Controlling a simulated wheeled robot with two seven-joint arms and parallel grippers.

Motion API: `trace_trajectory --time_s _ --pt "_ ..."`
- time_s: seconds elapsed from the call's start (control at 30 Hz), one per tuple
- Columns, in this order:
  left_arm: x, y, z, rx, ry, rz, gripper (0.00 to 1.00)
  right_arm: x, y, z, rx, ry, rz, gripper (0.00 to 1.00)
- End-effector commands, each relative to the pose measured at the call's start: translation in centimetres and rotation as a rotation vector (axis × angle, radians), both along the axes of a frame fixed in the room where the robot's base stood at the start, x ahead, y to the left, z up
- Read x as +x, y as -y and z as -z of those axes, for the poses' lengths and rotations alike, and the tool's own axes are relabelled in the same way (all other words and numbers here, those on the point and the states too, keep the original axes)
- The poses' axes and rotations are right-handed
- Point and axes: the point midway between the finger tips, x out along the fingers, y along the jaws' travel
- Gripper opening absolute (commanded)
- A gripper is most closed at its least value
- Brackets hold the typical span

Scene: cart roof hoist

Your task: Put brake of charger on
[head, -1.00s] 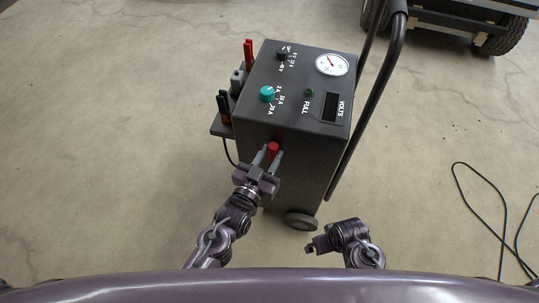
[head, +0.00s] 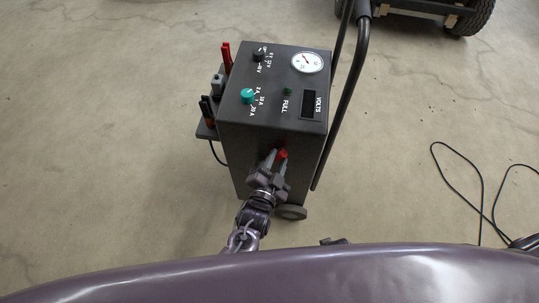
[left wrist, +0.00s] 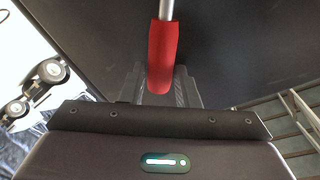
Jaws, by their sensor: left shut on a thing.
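The charger (head: 262,148) is a dark grey box on wheels, with a dial, knobs and a display on its top panel. A red-gripped lever (head: 281,155) is at its near face, taken here as the brake. My left gripper (head: 274,160) is shut on this lever. In the left wrist view the red grip (left wrist: 161,55) on a metal rod lies between the two fingers (left wrist: 160,88). The lever's pivot is hidden. Only a small piece of my right arm shows above my body's edge; its gripper is hidden.
A black tube handle (head: 346,95) rises at the charger's right. A side shelf (head: 206,130) holds red and black clamps. One wheel (head: 291,212) shows at the bottom. A black cable (head: 468,200) lies on the right floor. A wheeled cart (head: 440,12) stands behind. The left floor is clear.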

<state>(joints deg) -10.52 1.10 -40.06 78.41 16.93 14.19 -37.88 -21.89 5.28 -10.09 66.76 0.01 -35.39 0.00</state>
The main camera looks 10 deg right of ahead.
Motion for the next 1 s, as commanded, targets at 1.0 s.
trace_trajectory --time_s 1.0 --pt "-0.5 1.6 1.6 0.212 0.053 0.002 0.34 -0.7 0.1 0.4 0.0 -0.005 -0.003 1.0"
